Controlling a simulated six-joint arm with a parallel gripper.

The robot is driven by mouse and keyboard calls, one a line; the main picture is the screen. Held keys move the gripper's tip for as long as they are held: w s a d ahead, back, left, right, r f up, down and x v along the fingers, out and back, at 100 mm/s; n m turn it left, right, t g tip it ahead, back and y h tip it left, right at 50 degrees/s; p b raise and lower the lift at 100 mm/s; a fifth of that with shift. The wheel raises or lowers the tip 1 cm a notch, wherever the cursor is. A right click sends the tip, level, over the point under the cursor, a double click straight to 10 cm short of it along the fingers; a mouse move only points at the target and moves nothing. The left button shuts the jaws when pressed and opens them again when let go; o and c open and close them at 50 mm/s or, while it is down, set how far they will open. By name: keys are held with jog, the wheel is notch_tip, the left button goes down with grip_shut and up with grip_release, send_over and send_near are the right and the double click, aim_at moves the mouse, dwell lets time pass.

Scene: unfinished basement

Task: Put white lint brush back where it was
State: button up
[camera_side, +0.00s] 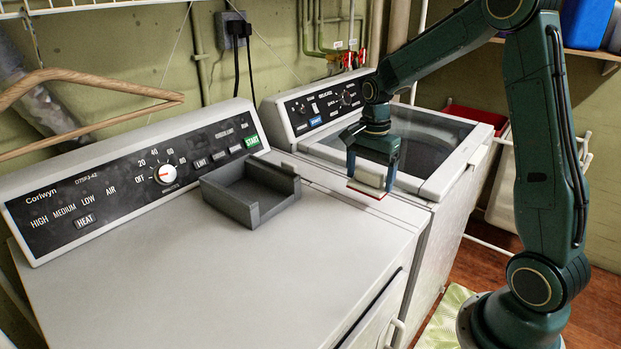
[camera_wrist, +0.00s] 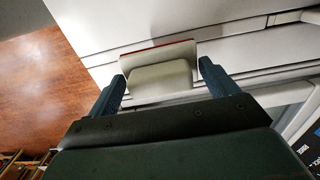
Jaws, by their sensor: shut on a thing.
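My gripper (camera_side: 374,172) is shut on the white lint brush (camera_side: 368,178), which has a thin red layer along its lower edge. It is held in the air, in front of the near edge region of the right-hand machine in the side view. In the wrist view, the lint brush (camera_wrist: 160,74) sits between the two blue-green fingers of my gripper (camera_wrist: 162,82), with its red edge on the far side. A dark grey open tray (camera_side: 255,212) stands on the left machine's top, near its control panel, and looks empty. Part of the tray's inside is hidden by its walls.
The left machine's white top (camera_side: 220,280) is mostly clear. Its control panel (camera_side: 140,175) rises behind it. The right machine (camera_side: 455,165) has a glass-like lid. A wooden hanger (camera_side: 90,75) hangs at the upper left. A red bin (camera_side: 475,115) stands behind the right machine.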

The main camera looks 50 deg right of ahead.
aim_at(368, 189)
jog(key=shift+f, duration=0.1)
jog(key=shift+f, duration=2.05)
jog(key=shift+f, duration=0.1)
jog(key=o, duration=0.8)
notch_tip(368, 189, up, 12)
jog(key=shift+r, duration=0.15)
